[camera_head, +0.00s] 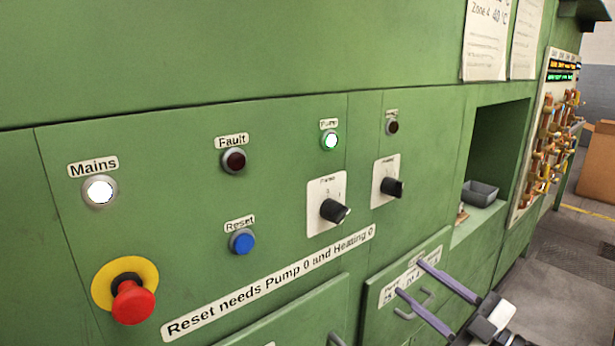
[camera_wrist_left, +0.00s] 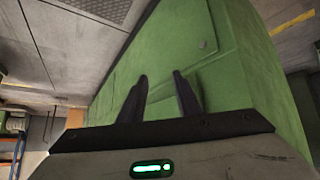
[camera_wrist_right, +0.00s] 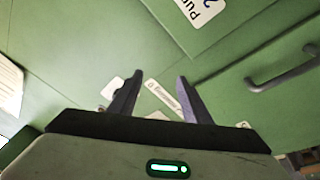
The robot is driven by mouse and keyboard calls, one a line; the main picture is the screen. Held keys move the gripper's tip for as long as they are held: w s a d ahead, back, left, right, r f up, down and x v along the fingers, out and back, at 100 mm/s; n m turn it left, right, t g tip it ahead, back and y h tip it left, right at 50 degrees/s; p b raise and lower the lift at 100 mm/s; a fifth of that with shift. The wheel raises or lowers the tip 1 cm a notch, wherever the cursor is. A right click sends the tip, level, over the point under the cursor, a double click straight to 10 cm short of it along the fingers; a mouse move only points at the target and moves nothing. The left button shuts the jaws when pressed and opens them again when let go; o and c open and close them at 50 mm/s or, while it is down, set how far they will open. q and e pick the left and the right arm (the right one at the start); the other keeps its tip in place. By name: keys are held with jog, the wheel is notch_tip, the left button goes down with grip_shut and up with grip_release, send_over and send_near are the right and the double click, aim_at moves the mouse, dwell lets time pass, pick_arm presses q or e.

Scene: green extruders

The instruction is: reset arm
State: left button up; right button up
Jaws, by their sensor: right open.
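My right gripper (camera_head: 410,279) is open and empty at the lower right of the head view, in front of the green machine panel (camera_head: 200,60), near a lower drawer (camera_head: 386,318). It also shows in the right wrist view (camera_wrist_right: 160,76), fingers apart, facing green panels with a label (camera_wrist_right: 200,8) and a handle (camera_wrist_right: 285,72). My left gripper (camera_wrist_left: 160,77) shows only in the left wrist view, fingers apart and empty, with a green cabinet beyond. Its arm is not in the head view.
The panel carries a lit Mains lamp (camera_head: 100,190), a blue Reset button (camera_head: 242,241), a red emergency stop (camera_head: 133,301), and two black knobs (camera_head: 334,210) (camera_head: 393,187). A grey tray (camera_head: 480,193) sits in a recess. Open floor (camera_head: 570,290) lies at right.

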jog(key=s+a+f+m+g+h, duration=0.1)
jog(key=s+a+f+m+h, duration=0.2)
jog(key=f, duration=0.5)
jog(key=s+f+m+h, duration=0.3)
jog(key=s+f+m, duration=0.1)
jog(key=s+f, duration=0.25)
jog(key=s+a+f+m+g+h, duration=0.1)
jog(key=s+a+f+m+h, duration=0.2)
jog(key=f, duration=0.5)
jog(key=s+f+m+g+h, duration=0.1)
jog(key=s+f+m+g, duration=0.1)
jog(key=s+f, duration=0.3)
jog(key=s+f+m+g, duration=0.1)
jog(key=s+f+g, duration=0.2)
jog(key=s, duration=0.9)
notch_tip(320, 180, down, 3)
jog(key=shift+s+m+h, duration=0.15)
jog(key=shift+m+h, duration=0.25)
jog(key=shift+a, duration=0.1)
